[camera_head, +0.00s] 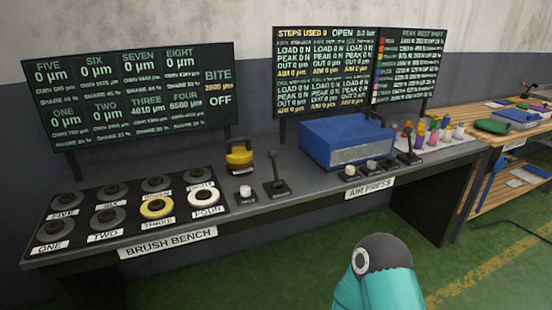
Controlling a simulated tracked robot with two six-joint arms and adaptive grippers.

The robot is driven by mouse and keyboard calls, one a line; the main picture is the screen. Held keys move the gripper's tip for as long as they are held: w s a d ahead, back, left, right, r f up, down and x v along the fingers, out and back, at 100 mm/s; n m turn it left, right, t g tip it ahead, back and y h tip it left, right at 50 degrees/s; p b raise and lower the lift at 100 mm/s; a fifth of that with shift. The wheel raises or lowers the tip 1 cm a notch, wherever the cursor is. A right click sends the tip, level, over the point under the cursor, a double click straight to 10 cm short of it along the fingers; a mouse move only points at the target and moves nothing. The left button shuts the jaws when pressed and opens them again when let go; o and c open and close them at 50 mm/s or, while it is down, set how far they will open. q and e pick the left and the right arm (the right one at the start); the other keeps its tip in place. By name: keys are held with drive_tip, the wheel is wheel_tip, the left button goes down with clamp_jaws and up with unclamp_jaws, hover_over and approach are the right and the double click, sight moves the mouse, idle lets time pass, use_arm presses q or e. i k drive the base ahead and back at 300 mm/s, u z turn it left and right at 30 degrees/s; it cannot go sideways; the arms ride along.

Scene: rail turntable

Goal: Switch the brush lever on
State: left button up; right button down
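A black lever (277,181) on a small dark base stands on the bench between the brush bench pads and the blue press. Its stick points up, tilted slightly to the left. It looks like the brush lever, but I can read no label on it. The left display (130,97) shows "BITE" and "OFF" at its right side. A yellow and black unit (239,158) stands behind and left of the lever. Neither gripper shows; only a teal and dark part of my own arm is at the bottom right.
A white button (245,195) sits just left of the lever. Labelled round pads fill the bench's left; THREE (156,206) is yellow, FOUR (201,195) white. Right are the blue air press (346,138), white buttons and another lever (408,152). Green floor in front looks clear.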

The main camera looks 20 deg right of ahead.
sight(271, 154)
drive_tip(key=k, duration=0.85)
drive_tip(key=z, duration=0.1)
drive_tip(key=i, duration=0.3)
drive_tip(key=z, duration=0.65)
drive_tip(key=i, duration=1.75)
drive_tip(key=u, duration=0.75)
